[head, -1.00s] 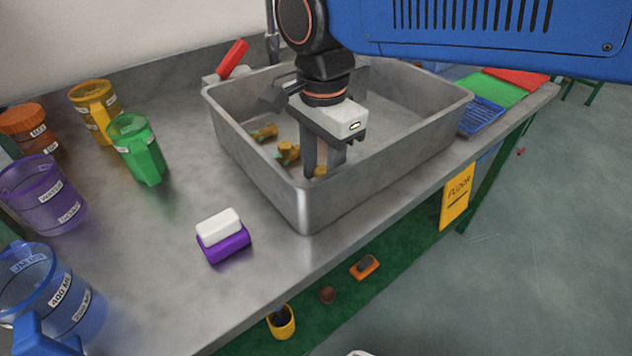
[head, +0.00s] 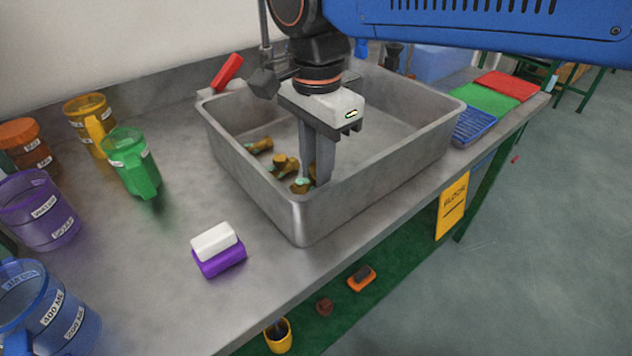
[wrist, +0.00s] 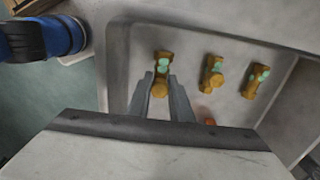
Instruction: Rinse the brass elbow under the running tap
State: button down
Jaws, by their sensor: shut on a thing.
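Three brass elbows with pale green patches lie in a row in the grey metal basin (head: 375,157). In the head view the far elbow (head: 259,146) and the middle elbow (head: 285,165) are clear of my gripper. They also show in the wrist view as the right elbow (wrist: 256,81) and the middle elbow (wrist: 212,74). My gripper (head: 314,180) points down into the basin, shut on the elbow nearest the front corner (head: 302,185). That elbow shows between the fingers in the wrist view (wrist: 161,72). A grey upright pipe (head: 264,32) stands behind the basin; no running water is visible.
A red handle (head: 227,71) sits at the basin's back left. A white block on a purple base (head: 218,250) is on the counter in front. A green jug (head: 133,163) and several other coloured jugs stand at left. The basin walls surround my gripper.

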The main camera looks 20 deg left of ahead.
notch_tip(320, 180, up, 6)
jog(key=shift+r, duration=0.2)
jog(key=w+d+r+n+t+y, duration=0.1)
jog(key=w+r+n+t+y, duration=0.1)
jog(key=r+n, duration=0.35)
jog(key=w+d+r+n+t+y, duration=0.1)
jog(key=w+r+n+t, duration=0.25)
jog(key=r, duration=0.25)
jog(key=w+a+f, duration=0.2)
jog(key=w+a, duration=0.5)
jog(key=w, duration=0.3)
jog(key=shift+w+a+f+g, duration=0.25)
jog(key=shift+w+a+g, duration=0.05)
jog(key=shift+w+g, duration=0.05)
dwell(0.3)
jog(key=shift+w+d, duration=0.15)
jog(key=shift+d, duration=0.05)
dwell(0.6)
jog(key=shift+w+d, duration=0.2)
jog(key=shift+d, duration=0.1)
jog(key=shift+a, duration=0.1)
jog(key=shift+s+a, duration=0.35)
jog(key=shift+a, duration=0.05)
